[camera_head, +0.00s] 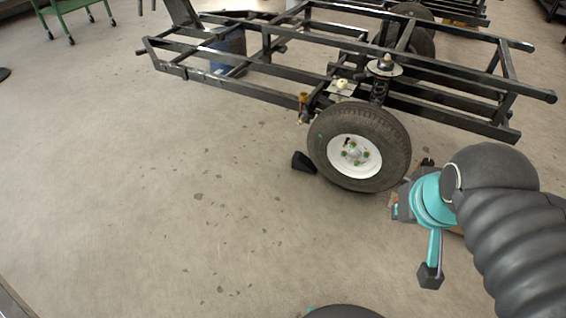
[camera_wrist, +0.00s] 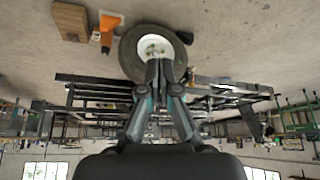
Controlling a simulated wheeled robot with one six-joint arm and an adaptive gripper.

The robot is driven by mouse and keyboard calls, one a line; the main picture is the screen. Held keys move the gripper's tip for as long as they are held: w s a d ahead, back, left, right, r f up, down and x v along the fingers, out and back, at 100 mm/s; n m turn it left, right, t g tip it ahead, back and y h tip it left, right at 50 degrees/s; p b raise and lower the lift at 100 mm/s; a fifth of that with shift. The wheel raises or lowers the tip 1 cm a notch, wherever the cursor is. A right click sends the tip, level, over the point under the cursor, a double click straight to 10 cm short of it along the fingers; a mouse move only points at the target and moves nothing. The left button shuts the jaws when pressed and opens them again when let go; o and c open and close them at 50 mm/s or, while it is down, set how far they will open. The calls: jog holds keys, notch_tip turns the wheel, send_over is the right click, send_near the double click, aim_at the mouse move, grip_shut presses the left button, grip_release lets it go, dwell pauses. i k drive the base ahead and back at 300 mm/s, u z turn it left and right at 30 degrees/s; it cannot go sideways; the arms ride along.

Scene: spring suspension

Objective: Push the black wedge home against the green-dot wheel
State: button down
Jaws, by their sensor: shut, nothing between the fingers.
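The wheel (camera_head: 375,122) has a black tyre, a white hub with green studs, and a small green mark on its left sidewall. It also shows in the wrist view (camera_wrist: 130,50), which is upside down. The black wedge (camera_head: 304,162) lies on the floor at the tyre's lower left, very close to it; I cannot tell whether they touch. It shows as a dark shape in the wrist view (camera_wrist: 185,37). My gripper (camera_wrist: 158,66) is shut and empty, in front of the wheel, its tips overlapping the hub's lower part. In the head view my arm is right of the wheel.
A black steel frame (camera_head: 215,83) carries the wheel, with a spring unit (camera_head: 380,85) above it. An orange object (camera_wrist: 107,36) and a wooden block (camera_wrist: 70,20) are on the wheel's other side. The floor (camera_head: 150,200) left of the wedge is clear.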

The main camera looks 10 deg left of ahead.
aim_at(300, 162)
jog(key=u, duration=0.4)
jog(key=i, duration=1.2)
jog(key=u, duration=0.1)
